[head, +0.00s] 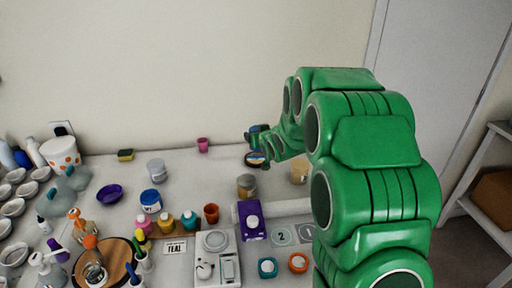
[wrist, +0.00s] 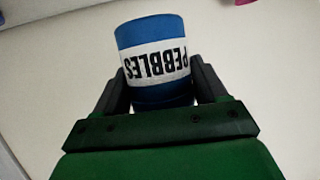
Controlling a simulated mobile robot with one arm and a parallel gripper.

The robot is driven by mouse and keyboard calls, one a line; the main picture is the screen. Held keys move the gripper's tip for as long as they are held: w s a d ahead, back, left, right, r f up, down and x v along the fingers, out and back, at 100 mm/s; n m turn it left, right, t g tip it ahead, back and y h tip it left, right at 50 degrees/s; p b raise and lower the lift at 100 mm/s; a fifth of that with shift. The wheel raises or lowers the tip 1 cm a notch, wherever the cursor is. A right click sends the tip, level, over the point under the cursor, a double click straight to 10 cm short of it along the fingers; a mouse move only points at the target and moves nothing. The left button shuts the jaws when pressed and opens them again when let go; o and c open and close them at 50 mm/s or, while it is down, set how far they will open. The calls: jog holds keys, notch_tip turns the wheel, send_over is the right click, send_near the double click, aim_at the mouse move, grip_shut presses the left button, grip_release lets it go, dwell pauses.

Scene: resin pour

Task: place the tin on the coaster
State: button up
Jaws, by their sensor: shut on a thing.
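My gripper (wrist: 160,85) is shut on a blue tin (wrist: 151,35) with a white band reading PEBBLES. The label is upside down in the wrist view, and the jaws close on the tin's two sides. In the head view my gripper (head: 258,138) is at the far part of the table, and the tin is small and mostly hidden there. A small dark round disc (head: 256,159) with a coloured middle shows just below the gripper; it may be the coaster, but I cannot tell. Whether the tin touches anything below is not clear.
A blue-and-white tin (head: 150,200), a grey can (head: 247,187) and a red cup (head: 211,213) stand on the table. A scale (head: 217,258), a purple box (head: 251,221) and a pale square marked 2 (head: 283,236) are nearer. My green arm covers the table's right side.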

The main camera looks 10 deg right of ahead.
jog(key=shift+w+f, duration=1)
jog(key=shift+f, duration=0.2)
jog(key=shift+w+f, duration=0.95)
jog(key=shift+f, duration=1.7)
jog(key=shift+f, duration=0.15)
jog(key=o, duration=1.2)
jog(key=shift+o, duration=0.2)
jog(key=shift+r, duration=0.2)
jog(key=shift+v, duration=0.75)
jog(key=s+d+r+m+g+h, duration=0.1)
jog(key=s+d+r+g+h, duration=0.2)
jog(key=s, duration=1.2)
jog(key=s+d+r+g, duration=0.2)
jog(key=s+r+g, duration=0.25)
jog(key=s, duration=1.15)
jog(key=s+a+r+g, duration=0.2)
jog(key=s+g, duration=0.1)
jog(key=s, duration=1.2)
jog(key=s+a+r+g, duration=0.1)
jog(key=s+r+g, duration=0.2)
jog(key=s, duration=1.2)
jog(key=shift+s+a+m+g+y, duration=0.25)
jog(key=shift+a+m+g+y, duration=0.1)
jog(key=shift+g, duration=0.4)
